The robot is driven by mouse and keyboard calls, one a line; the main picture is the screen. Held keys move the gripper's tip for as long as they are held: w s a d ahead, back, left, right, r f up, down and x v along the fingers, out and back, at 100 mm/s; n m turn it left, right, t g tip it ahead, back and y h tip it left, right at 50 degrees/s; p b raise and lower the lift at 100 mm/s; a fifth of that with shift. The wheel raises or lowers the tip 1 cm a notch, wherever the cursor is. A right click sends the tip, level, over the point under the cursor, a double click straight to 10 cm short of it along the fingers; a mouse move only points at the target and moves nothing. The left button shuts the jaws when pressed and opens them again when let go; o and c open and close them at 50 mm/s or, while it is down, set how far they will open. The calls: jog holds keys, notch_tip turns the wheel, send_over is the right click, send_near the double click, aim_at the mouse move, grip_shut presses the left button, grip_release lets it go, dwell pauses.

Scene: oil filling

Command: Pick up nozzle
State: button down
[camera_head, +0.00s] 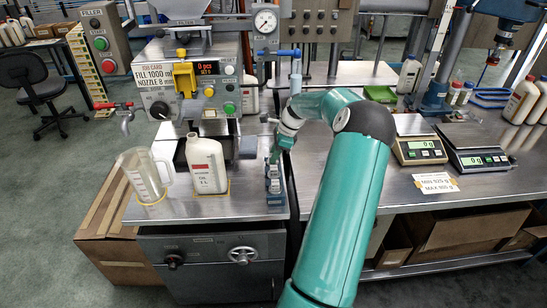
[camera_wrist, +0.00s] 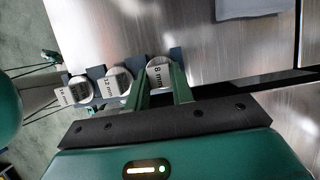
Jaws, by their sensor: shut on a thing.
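Three round nozzle ends stand in a row in the wrist view: the 8 mm nozzle (camera_wrist: 157,71), the 12 mm nozzle (camera_wrist: 117,82) and a third nozzle (camera_wrist: 80,90) whose label is hard to read. They sit at a dark nozzle rack (camera_wrist: 95,72). My gripper (camera_wrist: 160,80) has its two green fingers on either side of the 8 mm nozzle and is shut on it. The nozzle still appears to be in line with the rack. In the head view the rack (camera_head: 274,186) stands at the right edge of the steel bench, and my arm partly hides the gripper there.
A white oil bottle (camera_head: 206,166) and a clear measuring jug (camera_head: 143,175) stand left of the rack. The filling machine (camera_head: 190,85) rises behind. Two scales (camera_head: 420,150) (camera_head: 479,160) stand on the right bench. Bench surface between my arm and the scales is clear.

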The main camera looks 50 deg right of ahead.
jog(key=shift+r, duration=0.55)
notch_tip(320, 180, up, 2)
jog(key=shift+r, duration=0.2)
jog(key=s+a+r, duration=0.7)
jog(key=s+r, duration=0.2)
jog(key=s, duration=0.2)
jog(key=shift+s+a+r, duration=0.25)
jog(key=shift+s+a, duration=0.05)
jog(key=shift+s, duration=0.1)
jog(key=shift+s, duration=0.1)
